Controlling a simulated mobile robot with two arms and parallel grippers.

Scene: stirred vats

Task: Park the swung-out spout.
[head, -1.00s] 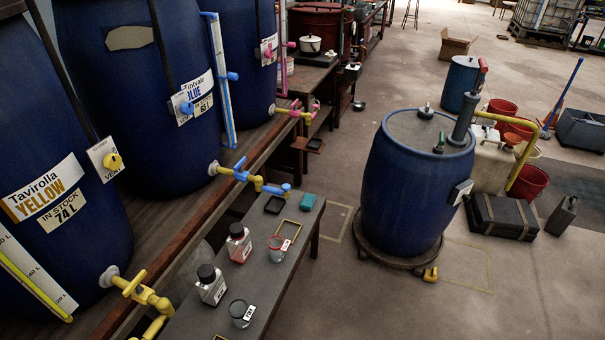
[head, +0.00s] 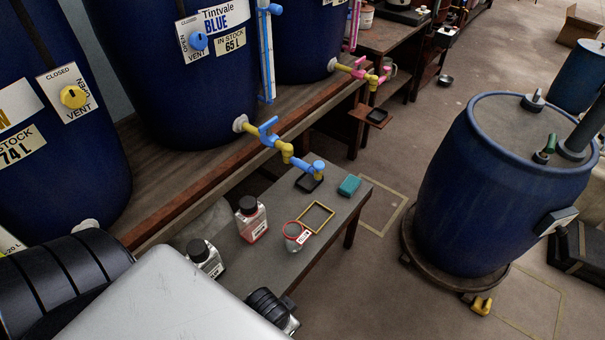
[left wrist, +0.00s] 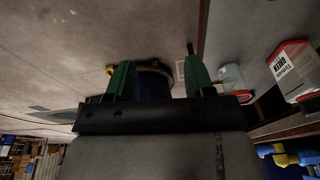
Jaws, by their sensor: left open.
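The blue vat's spout runs from a yellow pipe past a blue-handled valve (head: 268,132) to a blue end (head: 318,167). It reaches out over the small grey table (head: 262,262), with its end above a small black tray (head: 308,184). The pink spout (head: 372,76) sits farther back on its own vat. My left gripper (left wrist: 157,68) shows in the left wrist view, with two green fingers apart and nothing between them. In the head view my left arm fills the lower left, and its fingertips do not show clearly. My right gripper is not in view.
Two bottles (head: 250,218), a glass beaker (head: 296,236), a yellow frame (head: 317,217) and a teal block (head: 349,186) stand or lie on the small table. A big blue drum (head: 480,210) on a round dolly stands right of it. Floor between them is clear.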

